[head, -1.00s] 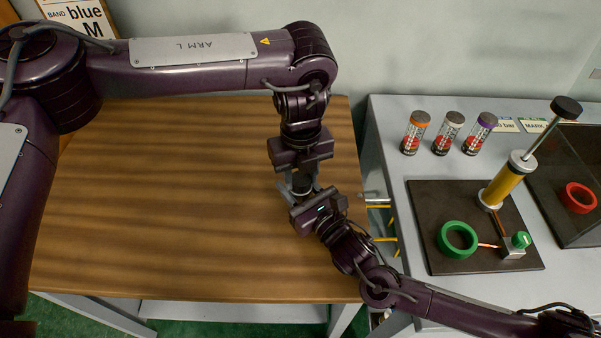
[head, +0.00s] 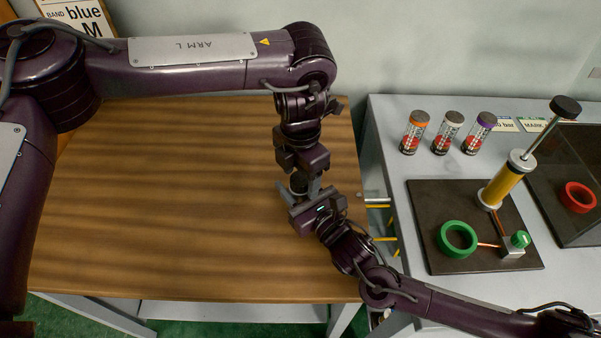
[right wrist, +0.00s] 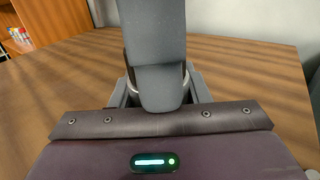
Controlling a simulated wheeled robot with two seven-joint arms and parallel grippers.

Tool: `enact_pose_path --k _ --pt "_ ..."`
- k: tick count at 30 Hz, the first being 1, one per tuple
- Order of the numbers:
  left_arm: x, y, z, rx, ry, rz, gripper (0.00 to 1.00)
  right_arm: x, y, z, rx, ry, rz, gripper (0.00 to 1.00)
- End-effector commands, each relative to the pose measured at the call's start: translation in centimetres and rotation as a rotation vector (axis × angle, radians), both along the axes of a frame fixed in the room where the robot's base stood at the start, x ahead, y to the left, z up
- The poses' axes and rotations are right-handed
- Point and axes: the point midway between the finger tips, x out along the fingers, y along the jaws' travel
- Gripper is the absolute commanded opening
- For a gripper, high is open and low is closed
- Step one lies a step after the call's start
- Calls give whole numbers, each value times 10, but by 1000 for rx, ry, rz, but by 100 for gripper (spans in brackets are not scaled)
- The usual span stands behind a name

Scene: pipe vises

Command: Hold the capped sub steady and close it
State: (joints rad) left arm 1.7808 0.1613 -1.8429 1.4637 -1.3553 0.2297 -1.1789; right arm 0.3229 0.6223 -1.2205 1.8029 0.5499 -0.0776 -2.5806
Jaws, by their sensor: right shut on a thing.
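The capped sub (head: 299,184) shows as a small dark round piece between my two grippers, above the wooden table. My right gripper (head: 301,198) is shut on it from below. In the right wrist view my right gripper (right wrist: 158,98) has a finger on each side of the sub. My left gripper (head: 306,182) points down at the sub's upper end from above. One broad grey finger of it covers most of the sub in the right wrist view, so only dark and pale edges show. Whether the left fingers grip the cap is hidden.
The wooden table (head: 150,210) is otherwise clear. On the grey bench (head: 390,130) at right stand three capped tubes (head: 449,133), a yellow hand pump (head: 501,186) and a green ring (head: 457,239) on a dark board. A red ring (head: 578,197) lies in a dark enclosure.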

Motion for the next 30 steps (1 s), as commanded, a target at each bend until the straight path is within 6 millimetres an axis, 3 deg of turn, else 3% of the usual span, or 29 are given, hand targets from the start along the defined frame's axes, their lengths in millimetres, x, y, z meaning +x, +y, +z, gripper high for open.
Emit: enact_pose_path --k 10,24,30 --pt "0 -1 10 -2 -1 0 62 0 0 0 0 1 1 0" --pt "1 0 101 1 -4 0 62 0 0 0 0 1 0 0" --pt "0 0 118 0 0 0 62 0 0 0 0 1 0 0"
